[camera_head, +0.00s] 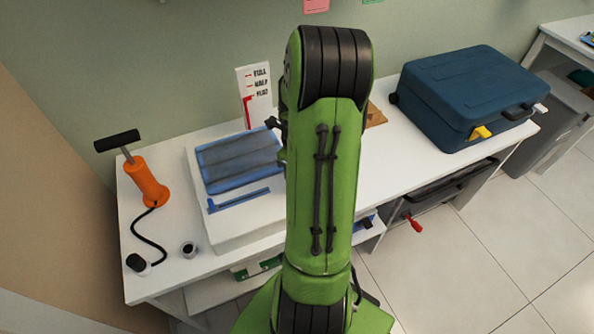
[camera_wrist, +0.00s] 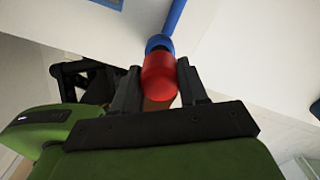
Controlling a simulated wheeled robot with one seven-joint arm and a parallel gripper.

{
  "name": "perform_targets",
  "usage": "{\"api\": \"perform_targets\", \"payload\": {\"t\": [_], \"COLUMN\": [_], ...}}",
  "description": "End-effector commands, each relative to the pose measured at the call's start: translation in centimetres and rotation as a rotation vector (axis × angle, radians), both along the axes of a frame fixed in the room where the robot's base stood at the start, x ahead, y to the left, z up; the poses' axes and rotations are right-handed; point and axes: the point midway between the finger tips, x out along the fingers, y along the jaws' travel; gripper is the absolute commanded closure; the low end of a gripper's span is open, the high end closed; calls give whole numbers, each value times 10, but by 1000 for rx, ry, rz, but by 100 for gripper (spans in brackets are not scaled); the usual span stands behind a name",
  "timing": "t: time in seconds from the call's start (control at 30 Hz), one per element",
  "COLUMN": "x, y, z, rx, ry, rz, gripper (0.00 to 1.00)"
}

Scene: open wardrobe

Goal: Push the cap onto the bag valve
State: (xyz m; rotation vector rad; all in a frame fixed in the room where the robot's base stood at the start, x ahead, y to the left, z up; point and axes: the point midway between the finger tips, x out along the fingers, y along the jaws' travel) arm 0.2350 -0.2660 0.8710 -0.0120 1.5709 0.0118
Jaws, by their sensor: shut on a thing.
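In the wrist view my gripper (camera_wrist: 158,80) is shut on a rounded red piece (camera_wrist: 159,77), which looks like the cap. A round blue piece (camera_wrist: 158,43) lies directly beyond the red one, in line with it; I cannot tell if it is the valve or whether they are joined. The flat bag (camera_head: 237,160), grey with blue edges, lies on a white raised board (camera_head: 232,222) in the head view; a blue corner of it (camera_wrist: 112,3) shows in the wrist view. My green arm hides the gripper and the bag's right side in the head view.
A blue strip (camera_head: 239,200) lies in front of the bag. A level card (camera_head: 254,95) stands behind the bag. A blue suitcase (camera_head: 465,95) is at right.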

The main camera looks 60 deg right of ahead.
Motion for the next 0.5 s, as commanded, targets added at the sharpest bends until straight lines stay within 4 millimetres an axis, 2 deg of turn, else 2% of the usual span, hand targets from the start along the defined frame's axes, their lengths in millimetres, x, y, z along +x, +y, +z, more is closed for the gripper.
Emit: {"api": "perform_targets", "payload": {"t": [0.5], "x": [0], "y": [0], "z": [-11], "rx": [0], "ry": [0], "rz": [1], "gripper": [94]}}
